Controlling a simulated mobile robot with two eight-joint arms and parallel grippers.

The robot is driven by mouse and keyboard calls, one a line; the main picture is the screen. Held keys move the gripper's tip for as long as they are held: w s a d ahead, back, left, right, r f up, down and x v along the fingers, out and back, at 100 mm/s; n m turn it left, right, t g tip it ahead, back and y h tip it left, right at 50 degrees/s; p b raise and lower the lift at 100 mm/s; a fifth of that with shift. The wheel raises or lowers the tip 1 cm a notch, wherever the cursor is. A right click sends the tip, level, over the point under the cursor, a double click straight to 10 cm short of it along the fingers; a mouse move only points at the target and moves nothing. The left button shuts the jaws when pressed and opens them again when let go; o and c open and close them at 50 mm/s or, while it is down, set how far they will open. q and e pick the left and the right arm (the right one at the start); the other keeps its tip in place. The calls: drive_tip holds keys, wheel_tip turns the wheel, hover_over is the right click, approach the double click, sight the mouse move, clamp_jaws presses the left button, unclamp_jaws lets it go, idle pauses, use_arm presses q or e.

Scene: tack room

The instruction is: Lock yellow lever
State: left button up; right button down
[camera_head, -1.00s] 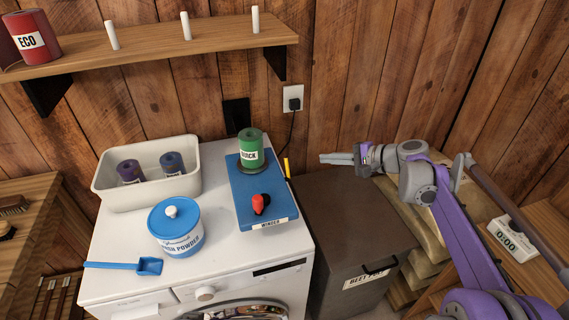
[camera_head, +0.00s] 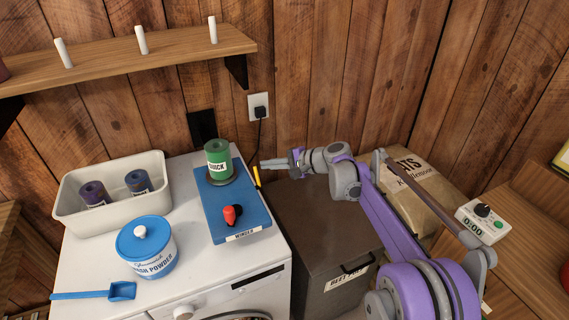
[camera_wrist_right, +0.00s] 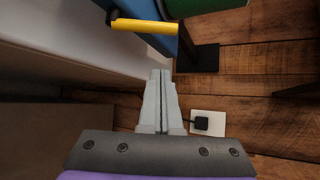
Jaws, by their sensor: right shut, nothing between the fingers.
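The yellow lever (camera_head: 256,176) is a short bar at the right side of the blue winder box (camera_head: 234,205), which lies on the white washing machine. In the right wrist view the lever (camera_wrist_right: 145,26) sticks out from a dark pivot along the box's edge. My right gripper (camera_head: 264,165) is shut and empty, its fingertips just beside the lever's upper end. In the wrist view its fingertips (camera_wrist_right: 160,74) are close to the lever, with a small gap showing. My left gripper is out of view.
The winder carries a green spool (camera_head: 217,158) and a red knob (camera_head: 230,215). A white bin (camera_head: 75,222), a blue-lidded tub (camera_head: 150,262) and a blue scoop (camera_head: 122,291) share the machine top. A dark feed bin (camera_head: 310,225) stands right; a wall plug (camera_head: 260,110) is behind.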

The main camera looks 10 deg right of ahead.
drive_tip(key=s, duration=0.1)
drive_tip(key=s+a+r, duration=0.1)
drive_tip(key=s, duration=0.1)
drive_tip(key=shift+s+a+r, duration=0.2)
drive_tip(key=shift+r, duration=0.1)
